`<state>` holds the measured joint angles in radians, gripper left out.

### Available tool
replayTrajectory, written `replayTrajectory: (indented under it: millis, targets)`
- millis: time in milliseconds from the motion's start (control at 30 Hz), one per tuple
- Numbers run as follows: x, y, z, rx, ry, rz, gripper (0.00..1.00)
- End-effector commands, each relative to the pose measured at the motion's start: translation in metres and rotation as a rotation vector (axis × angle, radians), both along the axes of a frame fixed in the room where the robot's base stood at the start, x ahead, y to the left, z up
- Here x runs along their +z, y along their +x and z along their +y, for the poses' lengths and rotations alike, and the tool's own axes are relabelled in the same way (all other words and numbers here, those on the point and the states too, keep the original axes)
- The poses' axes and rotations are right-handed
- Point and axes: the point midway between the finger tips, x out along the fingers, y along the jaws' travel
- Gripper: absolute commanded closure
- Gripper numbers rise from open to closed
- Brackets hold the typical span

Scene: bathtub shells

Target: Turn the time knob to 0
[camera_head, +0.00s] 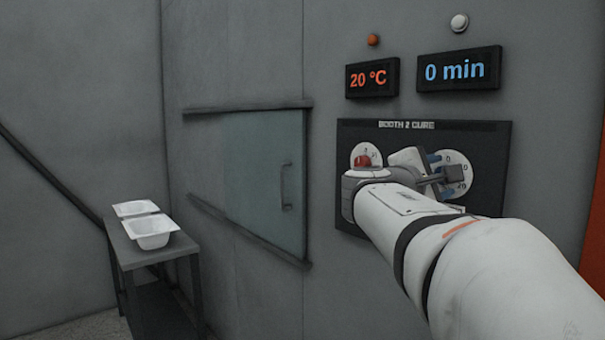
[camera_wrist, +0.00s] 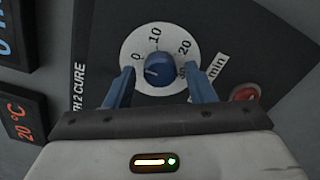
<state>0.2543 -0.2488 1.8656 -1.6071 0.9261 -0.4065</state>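The time knob (camera_wrist: 159,68) is blue and sits on a white round dial marked 0, 10, 20 and min in the wrist view. A pale mark on it points left and slightly down, near the 0 side. My gripper (camera_wrist: 160,73) is open, with one blue finger on each side of the knob and visible gaps to it. In the head view my gripper (camera_head: 438,172) is in front of the dial (camera_head: 458,165) and hides the knob. The time display (camera_head: 455,70) reads 0 min.
The dark panel (camera_head: 480,138) is labelled BOOTH 2 CURE. A red knob (camera_head: 366,160) sits left of my gripper, under the 20 °C display (camera_head: 372,77). Farther left are a glass door (camera_head: 255,170) with a handle and a table (camera_head: 125,253) with white tub shells (camera_head: 150,234).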

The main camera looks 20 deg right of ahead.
Motion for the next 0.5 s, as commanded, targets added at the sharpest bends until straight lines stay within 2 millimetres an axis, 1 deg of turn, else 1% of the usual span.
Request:
replayTrajectory:
  millis: [300, 367, 500]
  targets:
    - [-0.001, 0.000, 0.002, 0.003, 0.001, 0.001, 0.46]
    - [0.000, -0.001, 0.007, 0.005, 0.002, 0.000, 0.46]
    - [0.000, -0.009, 0.025, 0.006, 0.000, -0.001, 0.46]
